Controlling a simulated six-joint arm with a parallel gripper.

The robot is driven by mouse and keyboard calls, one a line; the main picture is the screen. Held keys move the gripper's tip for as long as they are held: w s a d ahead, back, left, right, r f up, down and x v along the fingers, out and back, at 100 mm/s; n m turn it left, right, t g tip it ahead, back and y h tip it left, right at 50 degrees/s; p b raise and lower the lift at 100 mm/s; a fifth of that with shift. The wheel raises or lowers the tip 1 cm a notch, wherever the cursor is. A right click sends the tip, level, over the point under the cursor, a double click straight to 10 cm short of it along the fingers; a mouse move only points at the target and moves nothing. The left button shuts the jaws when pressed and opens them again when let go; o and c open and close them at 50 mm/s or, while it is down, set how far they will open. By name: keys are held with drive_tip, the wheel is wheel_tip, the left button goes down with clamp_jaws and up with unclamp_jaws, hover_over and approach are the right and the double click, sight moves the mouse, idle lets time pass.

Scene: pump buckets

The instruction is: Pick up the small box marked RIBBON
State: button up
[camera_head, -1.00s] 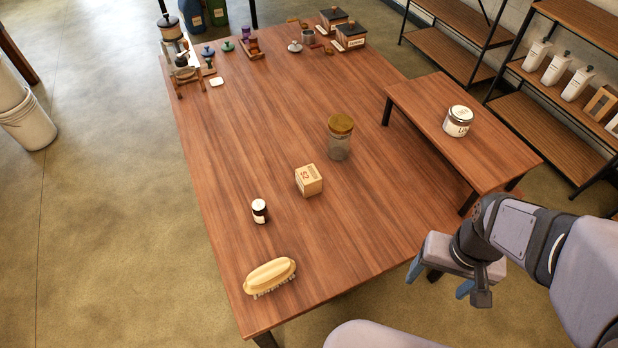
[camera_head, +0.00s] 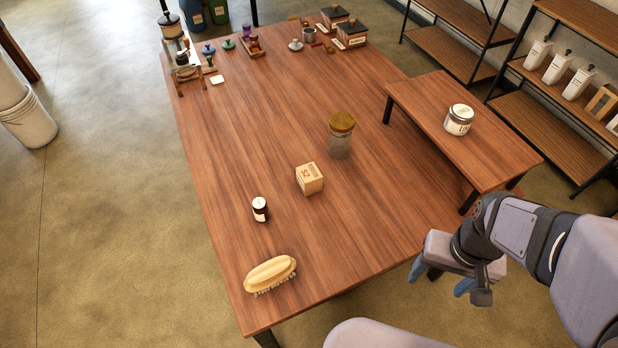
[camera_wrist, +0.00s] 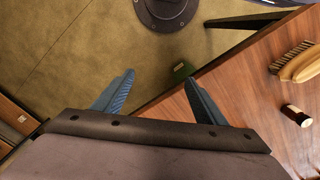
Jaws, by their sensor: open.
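A small tan cardboard box (camera_head: 309,179) with dark print sits near the middle of the wooden table (camera_head: 230,150) in the head view. Its lettering is too small to read surely; one face bears a short marking. My gripper (camera_head: 440,282) is at the table's right front edge, well apart from the box. In the wrist view my gripper (camera_wrist: 158,85) is open, with two blue fingers spread and nothing between them. The box does not show in the wrist view.
A glass jar with a cork lid (camera_head: 340,140) stands just behind the box. A dark labelled bottle (camera_head: 260,209) and a wooden brush (camera_head: 270,273) lie to its front left. A raised side shelf (camera_head: 420,100) holds a white-labelled jar (camera_head: 459,119). Coffee gear stands at the back.

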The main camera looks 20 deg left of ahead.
drive_tip(key=shift+r, duration=0.1)
wheel_tip(320, 180, up, 5)
drive_tip(key=w+a+f+n+t+b, duration=0.1)
drive_tip(key=w+a+f+n+t, duration=0.15)
drive_tip(key=w, duration=0.65)
drive_tip(key=r+n+t+y+b, duration=0.2)
drive_tip(key=n+t+y+b, duration=0.2)
drive_tip(key=n+t+y, duration=0.45)
hover_over(309, 175)
drive_tip(key=s, duration=0.2)
drive_tip(key=m+g+y, duration=0.1)
drive_tip(key=m+g, duration=0.1)
drive_tip(key=f, duration=0.4)
drive_tip(key=d+f, duration=0.1)
drive_tip(key=f, duration=0.7)
drive_tip(key=shift+w+d, duration=0.25)
drive_tip(key=shift+f+t, duration=0.3)
drive_tip(key=shift+f, duration=0.05)
